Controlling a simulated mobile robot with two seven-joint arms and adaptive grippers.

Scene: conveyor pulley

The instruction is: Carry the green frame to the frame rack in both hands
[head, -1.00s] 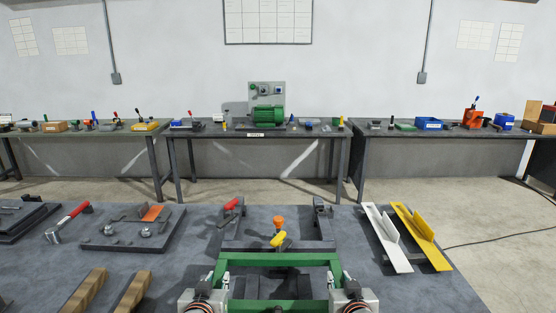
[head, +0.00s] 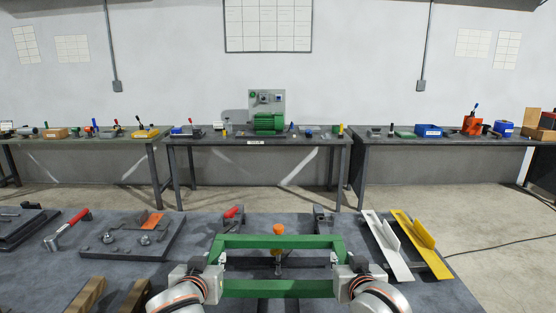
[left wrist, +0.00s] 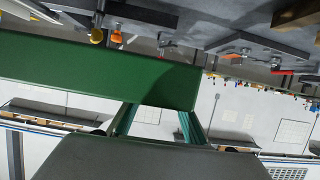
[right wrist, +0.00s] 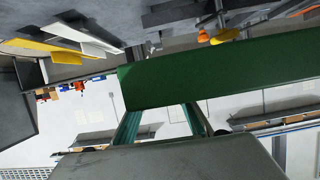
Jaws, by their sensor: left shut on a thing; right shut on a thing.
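The green frame (head: 278,288) is a rectangular frame with two cross bars, held level above the near table in the head view. My left gripper (head: 215,268) is shut on its left end and my right gripper (head: 342,268) is shut on its right end. A green bar fills much of the left wrist view (left wrist: 90,75) and the right wrist view (right wrist: 220,72). Fingertip contact is partly hidden by the gripper bodies. I cannot tell for sure which object is the frame rack; two wooden blocks (head: 88,296) stand at the lower left, partly cut off.
A dark fixture with a red handle (head: 233,212) and an orange knob (head: 278,229) stands just beyond the frame. White (head: 388,245) and yellow (head: 422,245) angle pieces lie to the right. A plate with clamps (head: 125,240) and a red-handled hammer (head: 65,230) lie left.

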